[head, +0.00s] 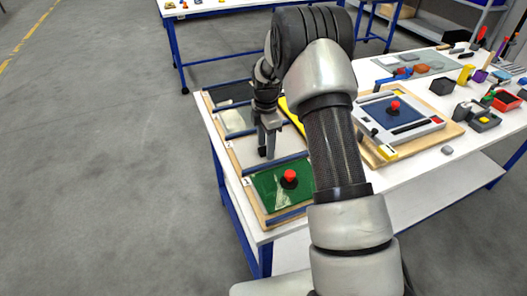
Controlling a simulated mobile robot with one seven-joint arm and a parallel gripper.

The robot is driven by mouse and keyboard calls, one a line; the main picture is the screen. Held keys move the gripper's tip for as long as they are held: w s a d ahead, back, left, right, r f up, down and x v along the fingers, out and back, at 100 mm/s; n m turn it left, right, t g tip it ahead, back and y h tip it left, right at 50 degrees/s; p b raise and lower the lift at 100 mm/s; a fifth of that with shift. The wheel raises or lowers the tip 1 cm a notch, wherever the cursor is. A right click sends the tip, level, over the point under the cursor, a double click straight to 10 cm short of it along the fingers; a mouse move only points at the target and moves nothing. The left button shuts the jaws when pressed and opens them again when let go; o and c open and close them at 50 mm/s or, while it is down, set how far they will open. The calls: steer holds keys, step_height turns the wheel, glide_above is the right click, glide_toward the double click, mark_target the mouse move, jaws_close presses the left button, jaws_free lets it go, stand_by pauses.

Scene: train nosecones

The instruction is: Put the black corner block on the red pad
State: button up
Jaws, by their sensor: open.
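My gripper (267,154) points down over the left board, just behind the green panel. It is open, with nothing visible between its fingers. A black block (442,86) sits on the right part of the table, far from my gripper; it looks like the corner block, but its shape is too small to be sure. A red open tray (506,101) stands at the far right.
The green panel (270,188) carries a red-topped black knob (289,178). A blue panel (388,110) with another red knob is right of my arm. My arm hides the middle of the table. The white tabletop (480,148) is mostly clear at the front right.

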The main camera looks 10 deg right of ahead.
steer(key=shift+r, duration=0.1)
steer(key=c, duration=1.2)
